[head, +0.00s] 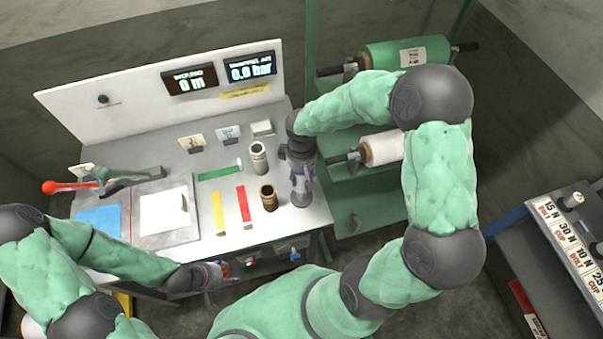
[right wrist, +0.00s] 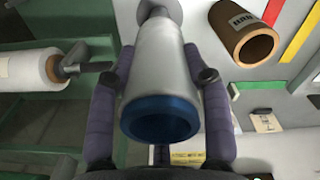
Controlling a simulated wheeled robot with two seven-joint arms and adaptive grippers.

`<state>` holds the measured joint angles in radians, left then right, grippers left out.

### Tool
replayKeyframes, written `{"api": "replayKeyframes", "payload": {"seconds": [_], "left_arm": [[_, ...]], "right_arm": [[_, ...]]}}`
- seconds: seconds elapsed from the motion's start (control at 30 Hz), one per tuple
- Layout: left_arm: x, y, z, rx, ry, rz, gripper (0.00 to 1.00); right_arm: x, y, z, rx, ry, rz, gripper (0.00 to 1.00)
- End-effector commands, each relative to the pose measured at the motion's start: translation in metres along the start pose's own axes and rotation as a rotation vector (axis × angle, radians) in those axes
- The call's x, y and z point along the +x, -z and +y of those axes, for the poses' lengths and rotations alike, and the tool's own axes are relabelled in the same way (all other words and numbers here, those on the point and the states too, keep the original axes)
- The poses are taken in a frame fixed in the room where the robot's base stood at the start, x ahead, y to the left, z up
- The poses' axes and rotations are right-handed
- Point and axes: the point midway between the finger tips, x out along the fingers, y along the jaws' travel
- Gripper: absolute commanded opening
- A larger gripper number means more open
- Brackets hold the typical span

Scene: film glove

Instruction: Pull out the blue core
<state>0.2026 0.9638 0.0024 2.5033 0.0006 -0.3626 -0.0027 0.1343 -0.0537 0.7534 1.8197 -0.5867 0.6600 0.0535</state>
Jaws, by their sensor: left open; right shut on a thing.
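The blue core (right wrist: 160,120) shows in the right wrist view as a blue ring at the near, open end of a silver-grey cylinder (right wrist: 158,65). My right gripper (right wrist: 160,85) has its two fingers on either side of this cylinder and is shut on it. A narrower grey part shows at the cylinder's far end. My left gripper (head: 217,278) is open and empty by the table's front edge.
A brown core (head: 268,198) and a pale core (head: 258,158) stand close left of my right gripper. Red, yellow and green strips lie nearby. A red-handled lever (head: 75,185) is at left. Green and white rolls (head: 381,149) hang on a rack at right. The gauge reads 0.0 bar.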

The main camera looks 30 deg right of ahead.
Motion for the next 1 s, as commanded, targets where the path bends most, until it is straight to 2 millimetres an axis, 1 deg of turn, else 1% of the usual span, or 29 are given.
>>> {"api": "replayKeyframes", "payload": {"seconds": [1.0], "left_arm": [[-0.025,-0.001,0.009,0.000,0.000,0.000,0.59]], "right_arm": [[-0.036,0.000,0.000,0.000,-0.001,0.001,0.17]]}}
